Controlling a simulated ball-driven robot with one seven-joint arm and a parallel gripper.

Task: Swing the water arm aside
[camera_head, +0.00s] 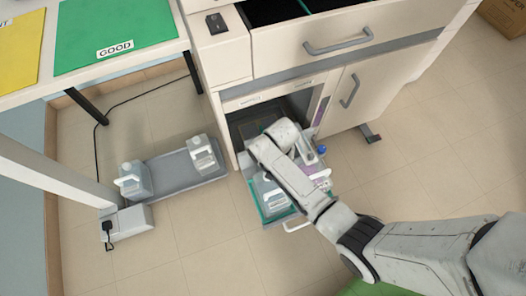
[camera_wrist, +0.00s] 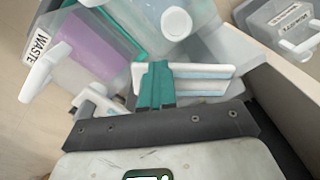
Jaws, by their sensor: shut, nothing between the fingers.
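My gripper (camera_wrist: 155,84) has teal fingertips pressed together in the wrist view. They are close to a pale bar with light-blue stripes (camera_wrist: 205,72), which shows on both sides of them; I cannot tell whether they touch it. The bar may be the water arm, but no label confirms it. Just beyond it stand a WASTE bottle (camera_wrist: 85,42) with purple liquid and a clear bottle with a round white cap (camera_wrist: 176,22). In the head view my arm reaches into the open lower cabinet and hides much of the gripper and bar.
A teal tray (camera_head: 257,204) with bottles is pulled out of the cabinet (camera_head: 236,60). A grey floor tray (camera_head: 170,172) holds two jugs (camera_head: 134,180) (camera_head: 202,152) at the left. The cabinet door (camera_head: 352,92) stands right of the opening.

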